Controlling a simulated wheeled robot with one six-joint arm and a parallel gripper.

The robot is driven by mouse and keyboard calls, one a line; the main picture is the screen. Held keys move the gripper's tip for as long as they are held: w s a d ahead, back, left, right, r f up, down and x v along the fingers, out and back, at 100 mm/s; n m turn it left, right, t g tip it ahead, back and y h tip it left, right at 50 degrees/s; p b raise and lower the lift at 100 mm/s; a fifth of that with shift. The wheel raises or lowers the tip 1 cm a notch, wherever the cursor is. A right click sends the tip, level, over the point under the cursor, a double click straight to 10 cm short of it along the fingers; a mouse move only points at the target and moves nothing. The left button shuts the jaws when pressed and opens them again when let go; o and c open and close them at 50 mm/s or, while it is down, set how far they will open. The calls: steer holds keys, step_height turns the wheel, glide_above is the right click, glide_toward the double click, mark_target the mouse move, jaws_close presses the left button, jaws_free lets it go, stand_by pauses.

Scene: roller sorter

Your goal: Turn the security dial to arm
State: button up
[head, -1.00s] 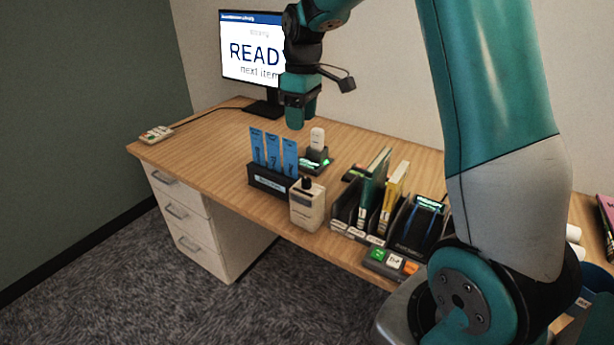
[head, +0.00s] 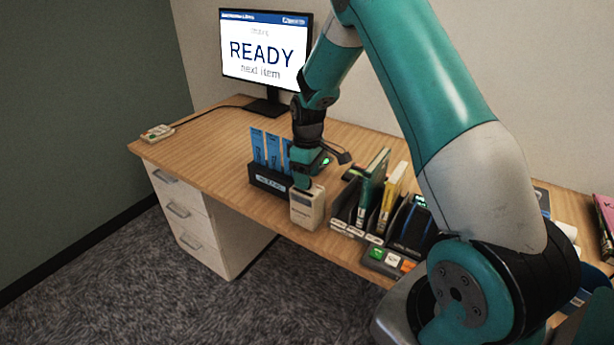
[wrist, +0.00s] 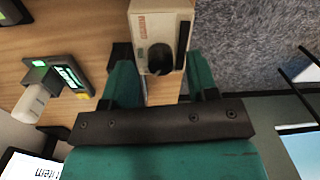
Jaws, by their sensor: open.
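The security dial is a black knob (wrist: 160,58) on top of a small cream box (head: 307,208) near the front edge of the desk. In the head view my gripper (head: 302,182) is right above the box, pointing down, and hides the knob. In the wrist view the open fingers of my gripper (wrist: 160,80) stand to the left and right of the knob, with a gap on each side. I cannot tell how deep the fingers reach around it. The box's label is too small to read.
A black holder with blue cards (head: 258,148) stands just left of the box. A scanner in its dock (wrist: 45,90) is close behind. Book slots (head: 345,208) and a button panel (head: 388,262) are to the right.

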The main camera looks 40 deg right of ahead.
steer(key=shift+f, duration=0.6)
steer(key=c, duration=0.9)
steer(key=shift+c, duration=0.2)
